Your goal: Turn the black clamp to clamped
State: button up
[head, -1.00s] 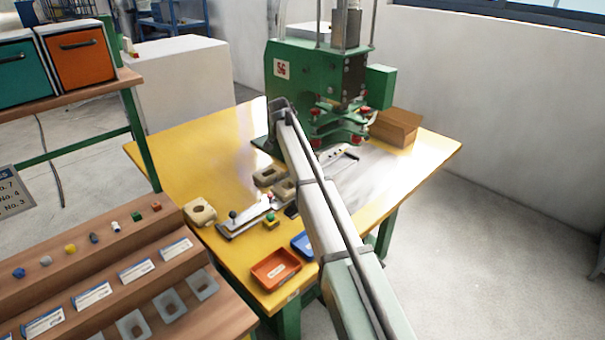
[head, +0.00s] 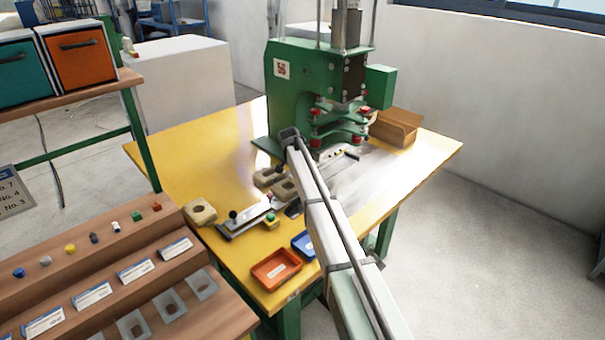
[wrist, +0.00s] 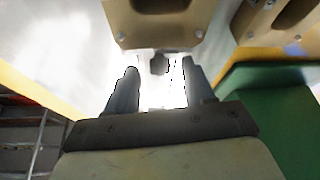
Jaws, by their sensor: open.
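My gripper (wrist: 157,75) shows in the wrist view with its two grey fingers apart and nothing held between them. A small dark, blurred part (wrist: 159,63) appears between and beyond the fingertips; I cannot tell whether it is the black clamp or whether they touch it. In the head view my arm hides the fingers. A black-knobbed lever (head: 233,215) stands on a metal strip on the yellow table. A black handle (head: 351,155) lies near the press. I cannot tell for certain which of these is the black clamp.
Tan blocks with openings (head: 284,188) sit close to my arm; one (wrist: 155,22) looms above the fingertips in the wrist view. The green press (head: 310,95) stands behind. Orange (head: 276,270) and blue (head: 303,244) trays are at the front. The left table area is clear.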

jog(key=shift+w+f, duration=0.1)
jog(key=shift+f, duration=0.15)
jog(key=shift+c, duration=0.3)
grip_shut()
jog(key=shift+n, duration=0.3)
jog(key=n, duration=0.1)
jog(key=n+y, duration=0.1)
jog(key=n, duration=0.2)
jog(key=shift+d+t+y, duration=0.25)
jog(key=shift+t+y, duration=0.15)
